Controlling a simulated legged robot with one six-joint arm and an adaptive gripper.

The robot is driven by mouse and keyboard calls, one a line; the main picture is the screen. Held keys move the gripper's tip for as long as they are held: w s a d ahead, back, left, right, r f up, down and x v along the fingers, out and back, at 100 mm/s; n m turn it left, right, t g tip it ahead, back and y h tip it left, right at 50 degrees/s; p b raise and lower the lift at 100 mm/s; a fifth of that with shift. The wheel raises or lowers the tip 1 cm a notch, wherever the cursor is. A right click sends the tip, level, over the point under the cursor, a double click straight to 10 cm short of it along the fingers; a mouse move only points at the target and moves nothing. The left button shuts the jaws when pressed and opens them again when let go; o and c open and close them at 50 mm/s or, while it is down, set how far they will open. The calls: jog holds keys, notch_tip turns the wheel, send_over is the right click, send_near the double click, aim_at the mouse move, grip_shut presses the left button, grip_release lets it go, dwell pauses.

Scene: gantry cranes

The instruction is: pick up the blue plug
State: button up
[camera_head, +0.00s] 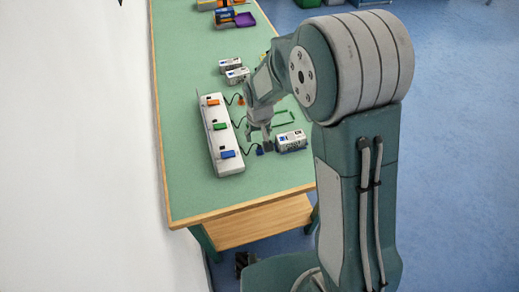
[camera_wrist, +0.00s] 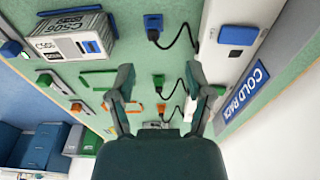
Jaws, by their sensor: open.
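The blue plug (camera_head: 259,150) lies on the green tabletop to the right of the white power strip (camera_head: 216,120), near its blue switch (camera_head: 227,154). In the wrist view the blue plug (camera_wrist: 153,36) is near the top, with a black cord curving right to the strip. My gripper (camera_head: 259,140) is open and low over the table beside the blue plug. In the wrist view my gripper (camera_wrist: 159,75) has its fingers apart, with the green plug (camera_wrist: 158,80) showing between them and the blue plug beyond the fingertips.
An orange plug (camera_wrist: 161,108) lies farther along the strip. A white labelled box (camera_head: 291,141) sits right of the blue plug, close to my gripper. More boxes (camera_head: 236,75) and a purple bin (camera_head: 244,20) stand farther back. The near end of the table is clear.

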aim_at(260, 147)
jog(key=f, duration=0.3)
jog(key=shift+w+f, duration=0.15)
jog(key=shift+w, duration=0.05)
jog(key=f, duration=0.3)
jog(key=w+f, duration=0.1)
jog(key=f, duration=0.1)
jog(key=shift+d, duration=0.3)
grip_shut()
